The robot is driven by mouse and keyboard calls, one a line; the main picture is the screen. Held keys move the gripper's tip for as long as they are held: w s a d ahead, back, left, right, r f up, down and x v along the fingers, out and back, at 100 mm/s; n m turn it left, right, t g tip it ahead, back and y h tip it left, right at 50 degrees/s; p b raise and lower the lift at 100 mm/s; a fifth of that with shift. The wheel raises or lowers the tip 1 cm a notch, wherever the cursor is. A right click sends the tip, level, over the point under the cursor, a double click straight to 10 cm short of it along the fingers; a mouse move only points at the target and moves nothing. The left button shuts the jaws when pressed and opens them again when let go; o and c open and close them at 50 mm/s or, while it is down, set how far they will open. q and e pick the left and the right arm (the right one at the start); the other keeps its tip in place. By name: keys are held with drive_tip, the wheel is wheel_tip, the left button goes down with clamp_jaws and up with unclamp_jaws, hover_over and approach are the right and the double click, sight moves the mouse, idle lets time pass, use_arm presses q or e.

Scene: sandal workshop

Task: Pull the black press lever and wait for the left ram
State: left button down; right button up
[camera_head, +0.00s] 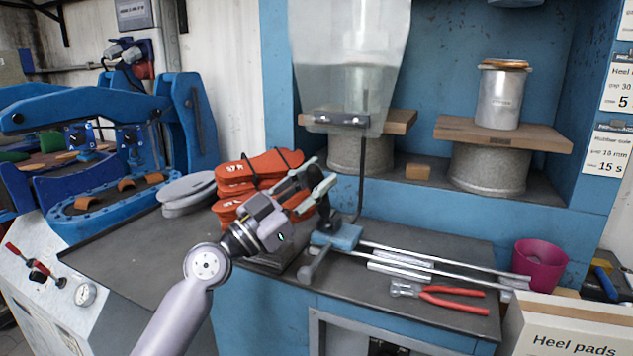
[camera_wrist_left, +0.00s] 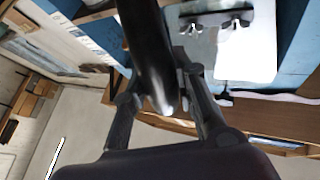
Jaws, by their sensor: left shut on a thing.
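The black press lever (camera_head: 325,212) rises from a blue bracket (camera_head: 343,238) on the bench, in front of the blue press. My left gripper (camera_head: 321,176) is shut on its upper part. In the left wrist view the black lever (camera_wrist_left: 150,50) lies between the two fingers (camera_wrist_left: 160,100). The left press station has a grey metal cylinder (camera_head: 372,154) with a wooden board on it, partly behind a translucent guard (camera_head: 350,60). The left ram itself is not clearly visible behind that guard. My right gripper is not in view.
Orange-red sandal soles (camera_head: 236,172) and grey soles (camera_head: 187,188) lie left of the lever. Metal rods (camera_head: 440,258), red pliers (camera_head: 452,299) and a magenta cup (camera_head: 540,264) are to the right. A second station (camera_head: 488,168) bears a metal can (camera_head: 502,98).

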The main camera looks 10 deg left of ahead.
use_arm(q)
drive_tip(key=c, duration=1.7)
unclamp_jaws()
drive_tip(key=shift+d+f, duration=0.1)
drive_tip(key=shift+f, duration=0.15)
drive_tip(key=o, duration=0.4)
drive_tip(key=shift+r, duration=0.15)
drive_tip(key=shift+s, duration=0.1)
drive_tip(key=v, duration=1.2)
